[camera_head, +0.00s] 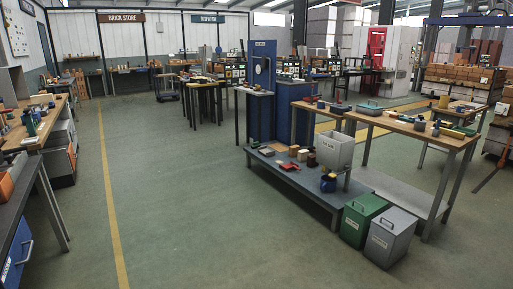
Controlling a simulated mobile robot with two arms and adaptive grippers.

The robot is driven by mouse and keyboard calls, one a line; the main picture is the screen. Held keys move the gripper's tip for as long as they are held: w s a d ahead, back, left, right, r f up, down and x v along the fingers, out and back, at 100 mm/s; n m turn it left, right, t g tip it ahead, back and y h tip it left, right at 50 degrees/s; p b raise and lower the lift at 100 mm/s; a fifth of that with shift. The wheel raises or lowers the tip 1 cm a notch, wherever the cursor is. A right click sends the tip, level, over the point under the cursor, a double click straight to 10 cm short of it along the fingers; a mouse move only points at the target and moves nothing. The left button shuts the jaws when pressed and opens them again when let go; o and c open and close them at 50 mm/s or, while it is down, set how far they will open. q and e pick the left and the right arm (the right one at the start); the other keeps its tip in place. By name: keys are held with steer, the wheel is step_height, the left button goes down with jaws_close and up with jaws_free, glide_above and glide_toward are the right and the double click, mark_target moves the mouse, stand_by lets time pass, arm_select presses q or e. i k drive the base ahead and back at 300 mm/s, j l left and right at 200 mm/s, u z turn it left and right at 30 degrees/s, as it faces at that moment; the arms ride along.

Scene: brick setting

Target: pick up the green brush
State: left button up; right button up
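I cannot make out a green brush for certain; small items on the benches are too small to tell apart. A small green and blue item (29,122) stands on the left workbench. A green, flat item with a handle (370,109) lies on the long wooden table at the right. Neither of my grippers is in view.
The wooden table (415,127) at the right carries several tools. Beside it are a low grey platform (300,180) with assorted items, a green bin (361,217) and a grey bin (390,238). A left workbench (40,130) lines that side. The middle floor is clear.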

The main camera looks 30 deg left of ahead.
mark_target(255, 145)
steer(key=i+j+u, duration=0.2)
steer(key=i+u, duration=0.25)
steer(key=i+j+u, duration=0.3)
steer(key=i+u, duration=0.2)
steer(key=i, duration=0.15)
steer(key=i+u, duration=0.5)
steer(key=i, duration=0.15)
steer(key=i+l+u, duration=0.2)
steer(key=i+u, duration=0.25)
steer(key=i, duration=0.8)
steer(key=i+j+z, duration=0.1)
steer(key=i, duration=0.45)
steer(key=i+j, duration=0.15)
steer(key=i, duration=0.45)
steer(key=i+l+z, duration=0.25)
steer(key=i+z, duration=0.15)
steer(key=i, duration=0.25)
steer(key=i+z, duration=0.35)
steer(key=i, duration=0.3)
steer(key=i+j+z, duration=0.15)
steer(key=i+z, duration=0.25)
steer(key=i, duration=0.3)
